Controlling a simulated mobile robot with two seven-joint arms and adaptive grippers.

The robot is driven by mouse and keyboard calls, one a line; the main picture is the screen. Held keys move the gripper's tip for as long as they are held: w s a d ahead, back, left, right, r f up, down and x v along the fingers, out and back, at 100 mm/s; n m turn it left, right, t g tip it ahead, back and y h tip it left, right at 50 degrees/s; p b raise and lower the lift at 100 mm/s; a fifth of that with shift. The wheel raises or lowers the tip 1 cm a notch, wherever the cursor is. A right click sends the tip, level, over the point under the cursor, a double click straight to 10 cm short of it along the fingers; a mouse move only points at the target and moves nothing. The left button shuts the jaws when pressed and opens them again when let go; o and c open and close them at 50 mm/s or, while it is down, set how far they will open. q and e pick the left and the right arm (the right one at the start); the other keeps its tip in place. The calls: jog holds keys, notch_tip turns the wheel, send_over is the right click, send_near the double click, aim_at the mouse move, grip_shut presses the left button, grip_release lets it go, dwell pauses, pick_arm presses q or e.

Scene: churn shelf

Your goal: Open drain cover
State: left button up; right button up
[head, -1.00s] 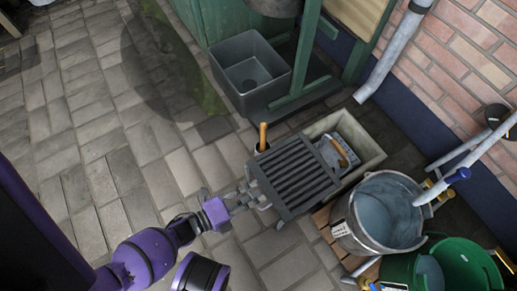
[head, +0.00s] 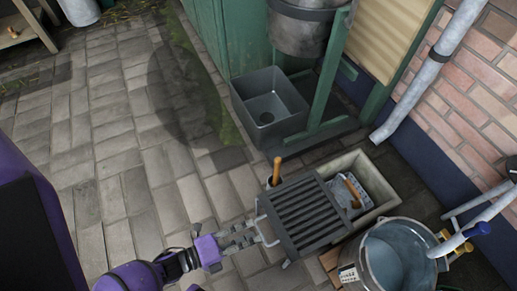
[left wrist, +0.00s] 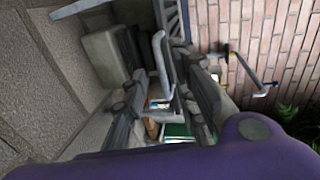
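The drain cover (head: 318,222) is a dark slatted grate lying across the near left part of a pale stone drain trough (head: 382,177). A light metal bar handle (head: 264,229) sticks out from its left edge. My left gripper (head: 250,238) is at this handle, reaching in from the left. In the left wrist view the fingers of my left gripper (left wrist: 168,105) stand apart, with the handle bar (left wrist: 160,62) showing between them. I cannot tell whether a finger touches it. My right gripper is not in view.
A grey scoop-like thing with a wooden handle (head: 351,190) lies in the trough's open part. Another wooden handle (head: 277,170) stands beside the cover. A metal bucket (head: 392,258) stands close at the right, and a grey basin (head: 268,105) behind. Paving at left is clear.

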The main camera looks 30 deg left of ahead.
pick_arm(q)
jog(key=v, duration=0.8)
jog(key=shift+f, duration=0.1)
